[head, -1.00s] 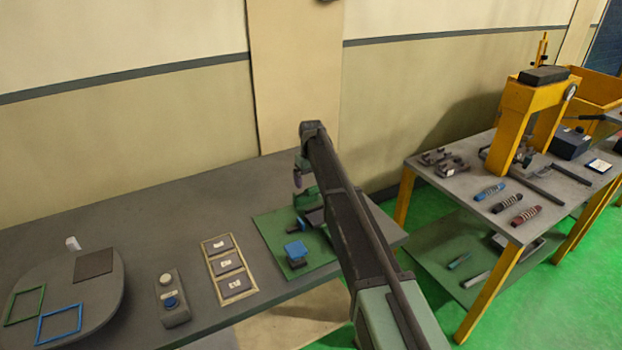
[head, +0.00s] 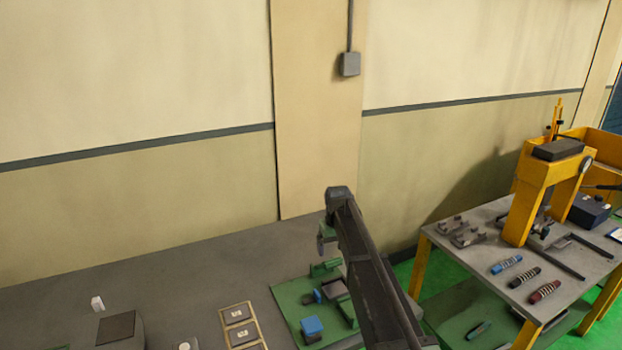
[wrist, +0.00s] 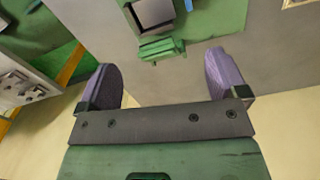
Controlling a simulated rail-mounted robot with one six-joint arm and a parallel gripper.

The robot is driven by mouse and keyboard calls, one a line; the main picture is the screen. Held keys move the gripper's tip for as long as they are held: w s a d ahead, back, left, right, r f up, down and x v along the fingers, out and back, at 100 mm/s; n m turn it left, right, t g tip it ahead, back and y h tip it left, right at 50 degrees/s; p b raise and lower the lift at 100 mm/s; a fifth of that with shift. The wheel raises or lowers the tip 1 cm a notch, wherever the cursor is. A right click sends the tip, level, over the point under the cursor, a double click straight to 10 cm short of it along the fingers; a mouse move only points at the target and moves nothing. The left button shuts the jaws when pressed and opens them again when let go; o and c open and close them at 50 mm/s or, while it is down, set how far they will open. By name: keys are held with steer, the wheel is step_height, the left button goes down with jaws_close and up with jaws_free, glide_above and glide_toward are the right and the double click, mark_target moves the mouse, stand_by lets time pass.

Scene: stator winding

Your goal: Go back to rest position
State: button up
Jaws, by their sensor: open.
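My gripper (wrist: 168,85) shows in the wrist view with its two purple fingers wide apart and nothing between them. Beyond the fingers lie the grey table top and the edge of a green mat with a green block and a grey piece on it. In the head view my arm reaches out over the right part of the grey table (head: 190,265).
The green mat (head: 285,300) holds a blue-topped piece (head: 312,326) and a green fixture (head: 325,268). A framed tray (head: 222,314) lies to its left. A second table on the right carries a yellow press (head: 533,185) and several coils. The table's back left is clear.

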steer(key=s+d+f+m+b, duration=0.1)
steer(key=s+f, duration=0.1)
steer(key=s, duration=0.9)
steer(key=s+d+f+b, duration=0.2)
steer(key=s, duration=0.9)
steer(key=s+d+f+m+b, duration=0.1)
steer(key=s+d+f+b, duration=0.1)
steer(key=s, duration=0.9)
steer(key=shift+d+m, duration=0.25)
steer(key=shift+m, duration=0.05)
steer(key=shift+s, duration=0.1)
